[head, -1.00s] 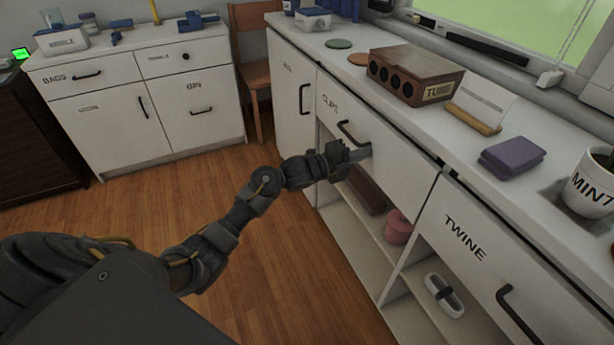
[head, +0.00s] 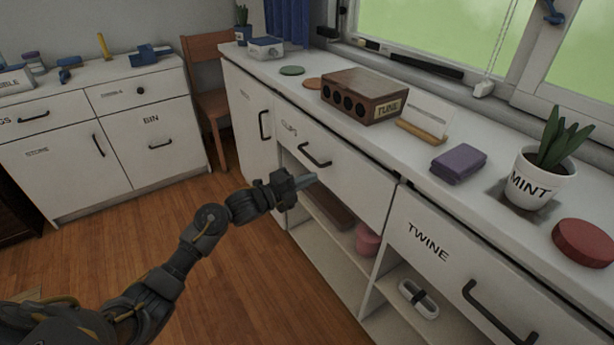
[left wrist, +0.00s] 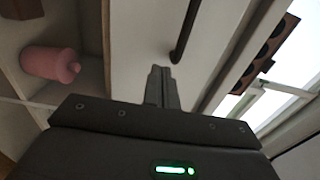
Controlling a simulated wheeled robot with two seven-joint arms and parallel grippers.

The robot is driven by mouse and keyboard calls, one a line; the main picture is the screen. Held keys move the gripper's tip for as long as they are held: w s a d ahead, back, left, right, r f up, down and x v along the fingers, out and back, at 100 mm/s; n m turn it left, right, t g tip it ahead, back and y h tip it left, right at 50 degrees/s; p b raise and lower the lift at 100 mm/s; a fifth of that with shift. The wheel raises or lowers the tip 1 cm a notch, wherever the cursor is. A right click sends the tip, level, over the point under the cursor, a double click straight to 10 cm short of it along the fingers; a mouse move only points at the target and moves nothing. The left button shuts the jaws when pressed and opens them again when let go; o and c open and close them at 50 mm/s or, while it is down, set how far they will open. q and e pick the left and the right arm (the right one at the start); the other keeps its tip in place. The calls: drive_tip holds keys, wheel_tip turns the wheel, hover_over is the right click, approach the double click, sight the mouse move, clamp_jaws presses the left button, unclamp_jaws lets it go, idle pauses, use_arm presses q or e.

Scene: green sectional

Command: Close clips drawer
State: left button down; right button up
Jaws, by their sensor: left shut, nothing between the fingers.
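The clips drawer (head: 352,183) is a white front with a black bar handle (head: 315,157) and a CLIPS label, under the counter's edge. It looks flush or nearly flush with the cabinet; a small gap is hard to judge. My left gripper (head: 308,181) is shut and empty, in front of the drawer's lower part, just below the handle. In the left wrist view its closed fingers (left wrist: 161,85) point at the white drawer front (left wrist: 140,50), with the handle (left wrist: 186,30) beyond them to the right. Contact cannot be seen. My right gripper is not in view.
Below the drawer is an open shelf with a pink jar (head: 367,240). The twine drawer (head: 450,265) is to the right. The counter carries a brown radio (head: 362,97), a purple cloth (head: 458,164) and a mint pot (head: 536,180). The wooden floor to the left is clear.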

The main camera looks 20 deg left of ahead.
use_arm(q)
drive_tip(key=v, duration=0.8)
drive_tip(key=shift+s, duration=0.2)
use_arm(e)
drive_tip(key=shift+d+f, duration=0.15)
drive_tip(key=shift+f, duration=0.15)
use_arm(q)
drive_tip(key=shift+a+f, duration=0.1)
